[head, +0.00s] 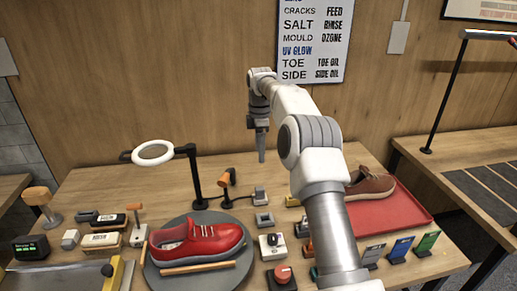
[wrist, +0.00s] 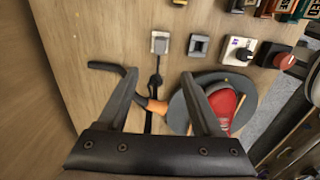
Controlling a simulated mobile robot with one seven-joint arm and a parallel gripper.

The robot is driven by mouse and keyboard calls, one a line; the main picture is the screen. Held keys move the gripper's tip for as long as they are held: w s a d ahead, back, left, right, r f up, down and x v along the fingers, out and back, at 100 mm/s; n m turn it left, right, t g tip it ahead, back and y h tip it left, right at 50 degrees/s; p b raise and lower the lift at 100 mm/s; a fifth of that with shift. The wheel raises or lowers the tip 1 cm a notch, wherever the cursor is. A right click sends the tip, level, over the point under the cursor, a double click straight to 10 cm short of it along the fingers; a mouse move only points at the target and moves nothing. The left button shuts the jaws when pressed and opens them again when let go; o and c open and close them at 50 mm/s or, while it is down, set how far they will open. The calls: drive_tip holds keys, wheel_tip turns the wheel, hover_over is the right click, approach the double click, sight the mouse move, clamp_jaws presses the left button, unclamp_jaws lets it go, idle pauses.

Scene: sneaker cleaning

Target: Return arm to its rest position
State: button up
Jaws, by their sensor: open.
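My arm reaches up over the workbench (head: 110,185) in the head view. My gripper (head: 261,158) hangs pointing down near the wall, above the back of the bench. In the wrist view my gripper (wrist: 158,75) has its two dark fingers spread apart with nothing held between them. A red sneaker (head: 205,243) rests on a round grey turntable (head: 228,279), apart from my gripper. Part of the sneaker (wrist: 222,104) shows beyond the right finger in the wrist view.
A ring lamp (head: 153,153) on a black stand and an orange-headed tool (head: 225,180) stand behind the turntable. A brown sneaker (head: 372,185) lies on a red tray (head: 405,210), partly behind my arm. Brushes, small devices and coloured packets line the front. A sign (head: 314,40) hangs behind.

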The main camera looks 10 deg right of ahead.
drive_tip(key=s+a+r+m+t, duration=0.1)
drive_tip(key=s+r+m+t, duration=0.2)
drive_tip(key=s+r+m, duration=0.95)
drive_tip(key=s+d+m+t, duration=0.1)
drive_tip(key=s+m, duration=0.4)
drive_tip(key=s, duration=2.6)
drive_tip(key=shift+f+t, duration=0.45)
drive_tip(key=shift+t, duration=0.35)
drive_tip(key=shift+w+m, duration=0.1)
drive_tip(key=shift+m, duration=0.15)
drive_tip(key=shift+c, duration=0.4)
